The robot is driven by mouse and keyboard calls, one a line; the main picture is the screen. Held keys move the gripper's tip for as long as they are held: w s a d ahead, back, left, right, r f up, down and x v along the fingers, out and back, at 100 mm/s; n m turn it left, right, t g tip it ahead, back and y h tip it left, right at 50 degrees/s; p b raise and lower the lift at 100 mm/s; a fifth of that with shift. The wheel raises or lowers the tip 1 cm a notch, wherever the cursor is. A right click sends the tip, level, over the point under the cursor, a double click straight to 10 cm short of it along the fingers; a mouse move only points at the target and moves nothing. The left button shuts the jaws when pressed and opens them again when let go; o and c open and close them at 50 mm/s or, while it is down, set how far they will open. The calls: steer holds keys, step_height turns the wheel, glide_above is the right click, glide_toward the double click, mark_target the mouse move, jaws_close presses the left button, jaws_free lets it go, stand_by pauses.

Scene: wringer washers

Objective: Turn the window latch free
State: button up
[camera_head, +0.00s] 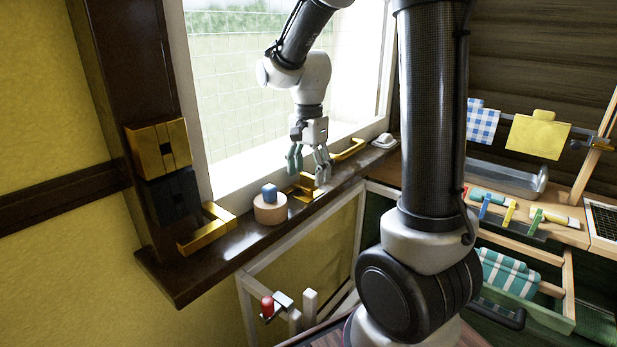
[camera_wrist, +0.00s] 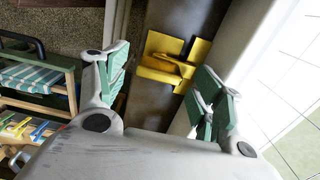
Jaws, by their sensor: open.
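A brass-yellow window latch (camera_head: 302,188) sits on the dark sill at the foot of the window, partly hidden behind my gripper's fingers in the head view. In the wrist view the latch (camera_wrist: 160,68) shows a flat plate with a raised lever across it, ahead of and between the fingers. My gripper (camera_head: 309,165) points down just above the latch. Its green-padded fingers are spread apart with nothing held between them. The head view does not clearly show whether a finger touches the latch.
On the sill (camera_head: 236,243), a round wooden piece (camera_head: 269,209) with a blue knob stands left of the latch. Brass brackets are at the left (camera_head: 209,231) and right (camera_head: 348,149). A white object (camera_head: 384,141) lies farther right. A drawer with striped cloths (camera_head: 510,272) stands open at right.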

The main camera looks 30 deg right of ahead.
steer(key=shift+f, duration=0.95)
steer(key=c, duration=1)
